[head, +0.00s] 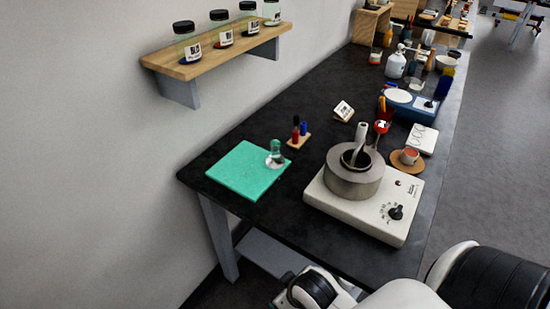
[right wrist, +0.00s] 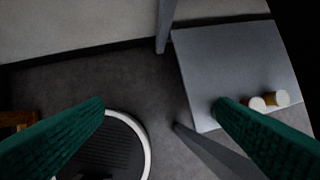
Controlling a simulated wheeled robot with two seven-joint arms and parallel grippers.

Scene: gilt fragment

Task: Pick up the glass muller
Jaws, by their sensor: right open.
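The glass muller (head: 275,154) is a small clear glass piece with a knob-like upper part and a wider round foot. It stands upright on the right part of a green slab (head: 240,176) at the near left of the black table (head: 300,105). In the right wrist view my right gripper (right wrist: 159,102) shows two green fingers spread wide with nothing between them. It is over the floor, away from the muller, which that view does not show. My left gripper is in neither view.
A white hotplate (head: 345,212) carrying a grey pot (head: 352,185) stands right of the slab. Small red and blue bottles on a wooden block (head: 298,140) stand just behind the muller. A wall shelf (head: 215,52) with jars overhangs the left. A grey lower shelf (right wrist: 230,65) holds small containers.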

